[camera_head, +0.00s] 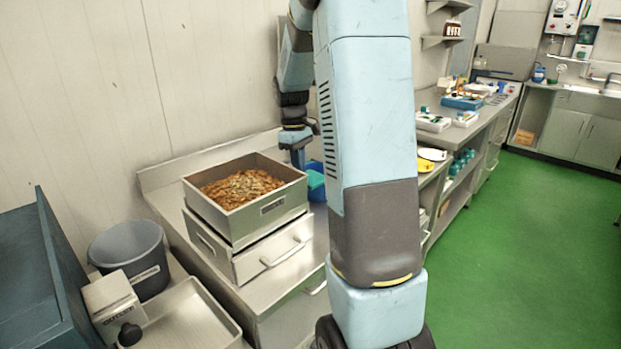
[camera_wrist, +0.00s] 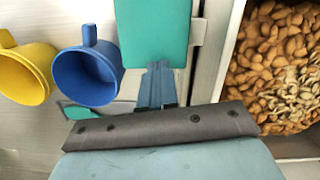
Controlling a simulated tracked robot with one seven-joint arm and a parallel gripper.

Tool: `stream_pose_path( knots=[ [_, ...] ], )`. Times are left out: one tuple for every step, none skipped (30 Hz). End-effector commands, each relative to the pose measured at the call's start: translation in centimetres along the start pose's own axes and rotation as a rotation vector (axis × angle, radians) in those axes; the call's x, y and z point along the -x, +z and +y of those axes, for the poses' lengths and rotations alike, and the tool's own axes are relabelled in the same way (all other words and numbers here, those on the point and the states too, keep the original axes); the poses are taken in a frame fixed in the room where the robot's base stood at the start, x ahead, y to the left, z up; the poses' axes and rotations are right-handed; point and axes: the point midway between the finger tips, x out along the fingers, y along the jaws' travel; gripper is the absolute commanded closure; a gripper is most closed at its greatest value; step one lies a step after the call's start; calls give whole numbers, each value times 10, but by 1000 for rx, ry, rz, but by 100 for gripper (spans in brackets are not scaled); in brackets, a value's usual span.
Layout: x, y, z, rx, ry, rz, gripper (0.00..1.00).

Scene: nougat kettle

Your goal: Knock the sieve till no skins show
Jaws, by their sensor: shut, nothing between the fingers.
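The sieve (camera_head: 222,219) is a square metal box, heaped with brown almonds (camera_head: 235,188) and paler pieces towards the middle. It sits on a metal unit with a bar handle (camera_head: 287,252) on the bench. Whether loose skins lie among the almonds is hard to tell. My gripper (camera_head: 299,160) is shut and empty, pointing down just beyond the sieve's right rim. In the wrist view, its fingers (camera_wrist: 157,84) are together over a teal rectangular item (camera_wrist: 153,30), left of the sieve wall (camera_wrist: 222,55). I cannot tell whether they touch anything. The sieve's mesh is hidden.
A blue mug-like vessel (camera_wrist: 86,76) and a yellow one (camera_wrist: 25,74) lie left of my fingers in the wrist view. A grey bucket (camera_head: 130,243), a small labelled box (camera_head: 108,296) and a shallow metal tray (camera_head: 190,318) stand at the left front. Green floor (camera_head: 500,250) is clear at right.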

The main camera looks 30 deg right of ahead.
Motion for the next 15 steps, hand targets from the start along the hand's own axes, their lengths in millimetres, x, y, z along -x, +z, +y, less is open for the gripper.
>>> stream_pose_path(
  knots=[
    [0, 1, 0, 0, -1, -1, 100],
    [1, 1, 0, -1, -1, -1, 100],
    [2, 1, 0, -1, 0, -1, 100],
    [4, 0, 0, -1, 0, 0, 100],
    [6, 0, 0, -1, 1, 0, 100],
    [11, 0, 1, -1, 1, 0, 100],
    [15, 0, 1, -1, 1, 1, 100],
    [19, 0, 1, -1, 2, 2, 100],
    [26, 0, 1, -1, 2, 2, 100],
    [32, 0, 0, -1, 2, 2, 100],
    [37, 0, 1, -1, 3, 3, 100],
    [45, 0, 1, -1, 2, 2, 100],
    [51, 0, 1, -1, 2, 2, 100],
    [58, 0, 1, -1, 2, 2, 100],
    [66, 0, 1, -1, 3, 3, 100]
  ],
)
